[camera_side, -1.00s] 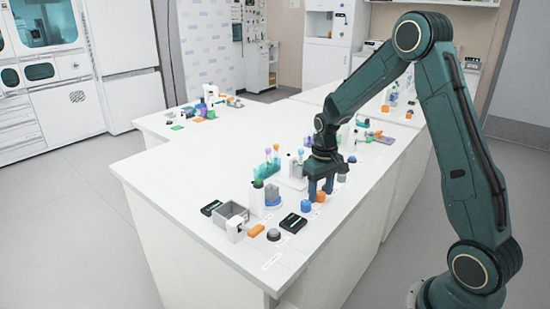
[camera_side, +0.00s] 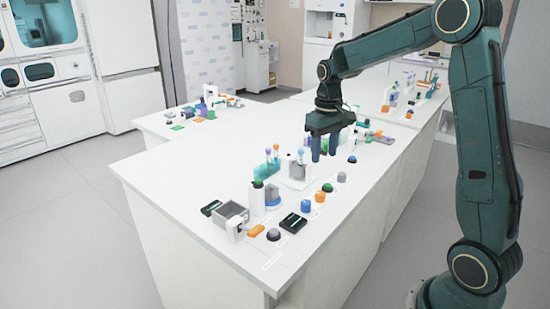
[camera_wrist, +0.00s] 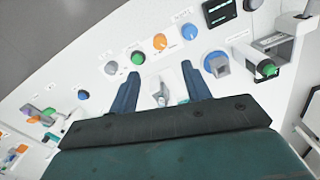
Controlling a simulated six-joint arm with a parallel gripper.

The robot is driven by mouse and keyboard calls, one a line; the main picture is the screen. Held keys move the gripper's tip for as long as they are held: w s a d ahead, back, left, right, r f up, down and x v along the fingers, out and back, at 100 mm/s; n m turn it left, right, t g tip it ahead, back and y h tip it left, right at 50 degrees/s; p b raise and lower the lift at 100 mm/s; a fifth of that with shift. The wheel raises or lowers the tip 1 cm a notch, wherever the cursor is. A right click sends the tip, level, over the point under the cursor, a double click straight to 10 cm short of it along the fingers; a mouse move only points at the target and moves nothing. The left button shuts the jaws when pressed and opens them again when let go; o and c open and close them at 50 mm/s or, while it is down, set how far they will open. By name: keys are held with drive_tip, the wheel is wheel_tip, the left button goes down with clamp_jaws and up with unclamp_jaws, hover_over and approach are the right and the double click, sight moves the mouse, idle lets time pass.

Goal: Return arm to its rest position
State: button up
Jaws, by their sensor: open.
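My gripper (camera_side: 325,146) is raised above the white bench (camera_side: 190,168) in the side view, its two blue fingers pointing down and apart. In the wrist view my gripper (camera_wrist: 163,88) is open with nothing held between the fingers. Below it on the bench stand small coloured pieces: an orange one (camera_side: 320,196), a blue one (camera_side: 306,205) and a grey one (camera_side: 341,177). The wrist view also shows an orange knob-like piece (camera_wrist: 160,41), a green one (camera_wrist: 138,57) and a blue one (camera_wrist: 189,31) beyond the fingertips.
A grey open box (camera_side: 231,213), a dark flat device (camera_side: 293,223) and a rack with coloured tubes (camera_side: 268,165) stand on the bench. More small items stand on the far left wing (camera_side: 205,108). The middle left of the bench is clear.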

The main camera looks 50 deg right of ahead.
drive_tip(key=shift+r, duration=0.5)
drive_tip(key=shift+a, duration=0.1)
drive_tip(key=s+a+r+n+t, duration=0.1)
drive_tip(key=s+a+r+t, duration=0.2)
drive_tip(key=s+a+r, duration=0.55)
drive_tip(key=s+a+f+n+t, duration=0.1)
drive_tip(key=s+a, duration=0.2)
drive_tip(key=s, duration=0.3)
drive_tip(key=s+a+f+t, duration=0.1)
drive_tip(key=s+a, duration=0.3)
drive_tip(key=s, duration=0.2)
drive_tip(key=shift+s+a+n+t, duration=0.25)
drive_tip(key=shift+s+n+t, duration=0.05)
drive_tip(key=shift+s+n, duration=0.1)
